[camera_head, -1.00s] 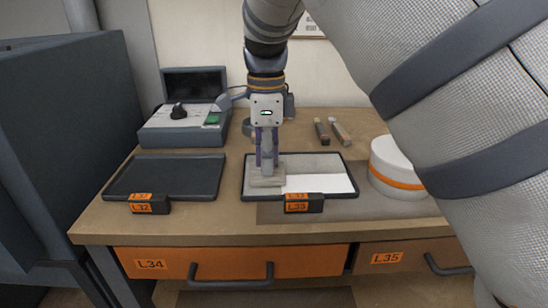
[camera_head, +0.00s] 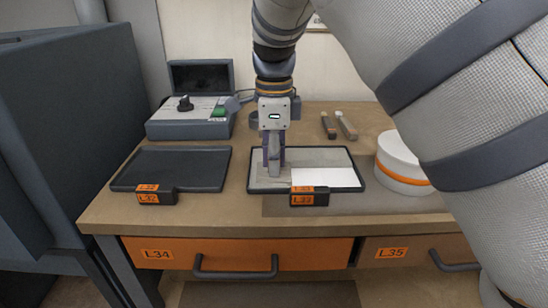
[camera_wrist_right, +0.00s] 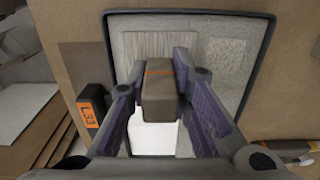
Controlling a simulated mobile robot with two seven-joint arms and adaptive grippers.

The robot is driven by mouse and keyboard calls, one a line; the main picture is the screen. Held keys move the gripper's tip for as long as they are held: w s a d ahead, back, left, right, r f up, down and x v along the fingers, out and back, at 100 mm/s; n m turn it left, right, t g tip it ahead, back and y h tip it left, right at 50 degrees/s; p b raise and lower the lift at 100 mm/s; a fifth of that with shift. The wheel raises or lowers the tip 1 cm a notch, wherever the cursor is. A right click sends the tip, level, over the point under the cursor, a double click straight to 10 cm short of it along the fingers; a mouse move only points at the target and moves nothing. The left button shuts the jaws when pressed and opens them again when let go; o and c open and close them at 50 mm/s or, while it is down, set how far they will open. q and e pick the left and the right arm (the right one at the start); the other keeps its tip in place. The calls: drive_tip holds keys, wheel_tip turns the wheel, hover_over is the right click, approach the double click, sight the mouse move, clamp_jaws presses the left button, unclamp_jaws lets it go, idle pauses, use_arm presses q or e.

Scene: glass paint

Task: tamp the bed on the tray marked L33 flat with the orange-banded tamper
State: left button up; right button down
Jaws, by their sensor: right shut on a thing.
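The tray marked L33 (camera_head: 358,176) is dark-rimmed and lies on the bench. Its grey bed (camera_head: 325,157) covers the back and left, and a flat white area fills the front right. My right gripper (camera_head: 273,165) is over the tray's left part, shut on the tamper. In the right wrist view, the tamper (camera_wrist_right: 158,90) is a grey-brown block with a thin orange band, between the fingers (camera_wrist_right: 160,78). A ribbed pale patch shows beyond it. I cannot tell whether the tamper's lower end touches the bed. My left gripper is not in view.
An empty dark tray marked L32 (camera_head: 185,165) lies to the left. A control box (camera_head: 188,120) stands behind it. A white round tub (camera_head: 400,160) with an orange band stands close right of L33. Two small tools (camera_head: 328,126) lie behind. Drawers are below.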

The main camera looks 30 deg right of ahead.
drive_tip(key=shift+f, duration=0.2)
idle(0.3)
drive_tip(key=shift+r, duration=0.1)
drive_tip(key=shift+r, duration=1.1)
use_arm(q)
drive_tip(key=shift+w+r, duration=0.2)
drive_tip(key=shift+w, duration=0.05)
use_arm(e)
drive_tip(key=shift+f, duration=0.1)
